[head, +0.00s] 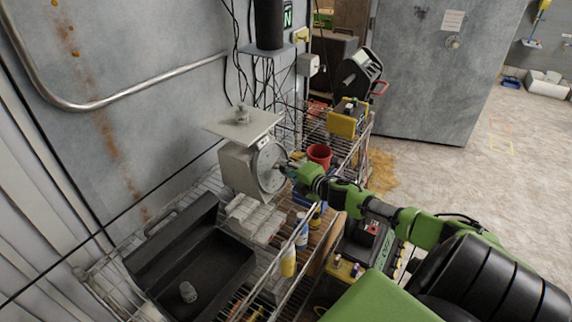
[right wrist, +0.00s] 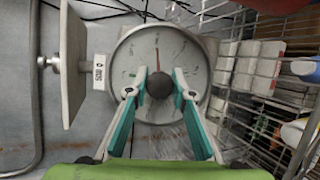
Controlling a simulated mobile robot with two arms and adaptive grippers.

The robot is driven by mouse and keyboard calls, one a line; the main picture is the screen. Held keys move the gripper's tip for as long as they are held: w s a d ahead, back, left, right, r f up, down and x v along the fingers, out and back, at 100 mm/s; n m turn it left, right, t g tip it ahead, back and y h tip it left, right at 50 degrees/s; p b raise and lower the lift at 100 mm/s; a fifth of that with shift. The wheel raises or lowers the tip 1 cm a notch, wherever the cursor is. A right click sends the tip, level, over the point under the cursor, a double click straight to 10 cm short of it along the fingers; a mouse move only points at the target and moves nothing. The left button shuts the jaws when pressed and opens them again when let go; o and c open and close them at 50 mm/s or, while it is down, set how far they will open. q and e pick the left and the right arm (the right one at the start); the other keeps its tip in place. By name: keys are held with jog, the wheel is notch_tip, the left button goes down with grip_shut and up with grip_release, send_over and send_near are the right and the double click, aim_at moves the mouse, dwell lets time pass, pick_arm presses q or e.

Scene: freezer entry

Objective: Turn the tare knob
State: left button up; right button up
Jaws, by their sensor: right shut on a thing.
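A grey dial scale (head: 236,171) stands on the wire shelf with a flat pan (head: 245,123) on top. Its round dial (head: 270,166) faces right. In the right wrist view the dark round tare knob (right wrist: 160,89) sits at the middle of the dial (right wrist: 140,48), which has a thin red needle. My right gripper (head: 284,168) is at the dial face. In the right wrist view its two fingers (right wrist: 160,78) are shut on the knob, one on each side. The knob is mostly hidden in the head view. My left gripper is not in view.
A red cup (head: 319,155) and bottles (head: 288,262) stand near my right arm. Open floor lies at the right.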

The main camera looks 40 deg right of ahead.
jog(key=shift+r+m, duration=0.1)
jog(key=shift+m, duration=0.5)
jog(key=shift+d, duration=0.1)
jog(key=o, duration=1.1)
jog(key=shift+g, duration=0.3)
jog(key=shift+o, duration=0.2)
jog(key=shift+s, duration=0.1)
jog(key=shift+s, duration=0.25)
jog(key=v, duration=1.1)
